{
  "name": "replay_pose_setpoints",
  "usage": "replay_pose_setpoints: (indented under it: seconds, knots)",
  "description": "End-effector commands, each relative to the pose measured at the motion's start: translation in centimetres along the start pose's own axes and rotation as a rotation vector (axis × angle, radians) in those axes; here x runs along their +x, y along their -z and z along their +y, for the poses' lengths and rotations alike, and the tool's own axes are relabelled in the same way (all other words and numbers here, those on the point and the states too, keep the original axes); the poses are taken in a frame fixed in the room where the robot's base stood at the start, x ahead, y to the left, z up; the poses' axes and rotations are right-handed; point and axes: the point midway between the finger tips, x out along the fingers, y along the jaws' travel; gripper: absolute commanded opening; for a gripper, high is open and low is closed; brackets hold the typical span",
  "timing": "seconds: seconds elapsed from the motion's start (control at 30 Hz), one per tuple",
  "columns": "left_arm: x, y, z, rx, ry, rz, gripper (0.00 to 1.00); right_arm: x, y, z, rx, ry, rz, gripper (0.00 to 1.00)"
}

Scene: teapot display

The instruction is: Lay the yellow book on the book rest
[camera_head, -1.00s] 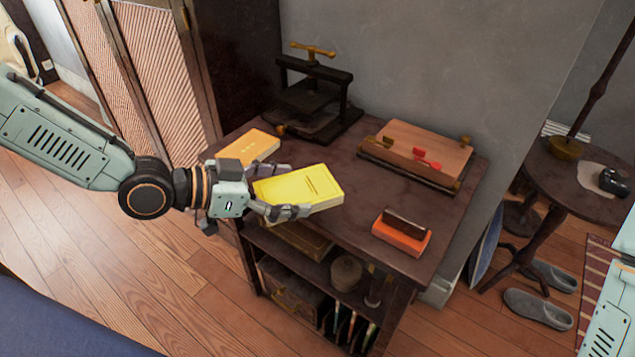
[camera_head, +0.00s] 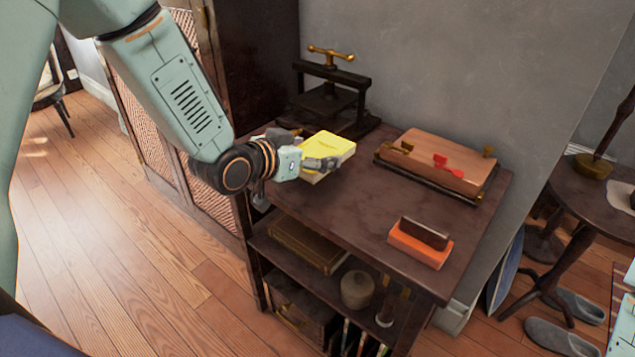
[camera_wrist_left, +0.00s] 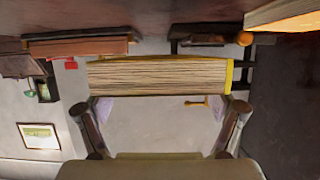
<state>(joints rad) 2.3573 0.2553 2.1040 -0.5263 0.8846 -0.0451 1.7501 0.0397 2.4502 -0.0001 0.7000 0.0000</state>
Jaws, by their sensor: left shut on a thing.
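The yellow book (camera_head: 328,146) is held by my left gripper (camera_head: 318,165), with its cover facing up, above the left part of the dark table. In the left wrist view the book (camera_wrist_left: 155,76) shows its page edges between the two fingers, with a yellow strip at the right end. A sloping wooden board with a red clip and brass ends (camera_head: 435,160), seemingly the book rest, lies at the table's back right, apart from the book. Nothing lies on it except the clips. It also shows in the left wrist view (camera_wrist_left: 80,47). My right gripper is out of view.
A dark press with a brass handle (camera_head: 330,95) stands behind the book. An orange block with a dark top (camera_head: 420,245) sits at the table's (camera_head: 350,210) front right. Another orange-yellow book (camera_wrist_left: 285,14) shows in the left wrist view. The table's middle is clear.

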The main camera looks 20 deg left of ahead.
Motion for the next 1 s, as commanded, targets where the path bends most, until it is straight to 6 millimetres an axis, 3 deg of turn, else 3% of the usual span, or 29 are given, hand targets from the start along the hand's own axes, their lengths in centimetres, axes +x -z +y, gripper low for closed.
replay_pose_setpoints:
  seconds: [0.47, 0.9, 0.93, 1.0]
  knots:
    - [2.0, -4.8, 0.1, 0.001, 0.001, 0.001, 0.46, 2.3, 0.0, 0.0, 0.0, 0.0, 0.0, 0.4]
    - [2.2, -5.3, 0.1, 0.001, 0.0, 0.002, 0.46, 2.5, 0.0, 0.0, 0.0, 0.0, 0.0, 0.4]
    - [2.1, -5.3, 0.1, 0.001, 0.0, 0.001, 0.85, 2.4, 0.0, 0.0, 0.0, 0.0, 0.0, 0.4]
    - [2.1, -5.2, 0.1, 0.001, 0.0, 0.001, 0.91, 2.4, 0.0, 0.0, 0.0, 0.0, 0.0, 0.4]
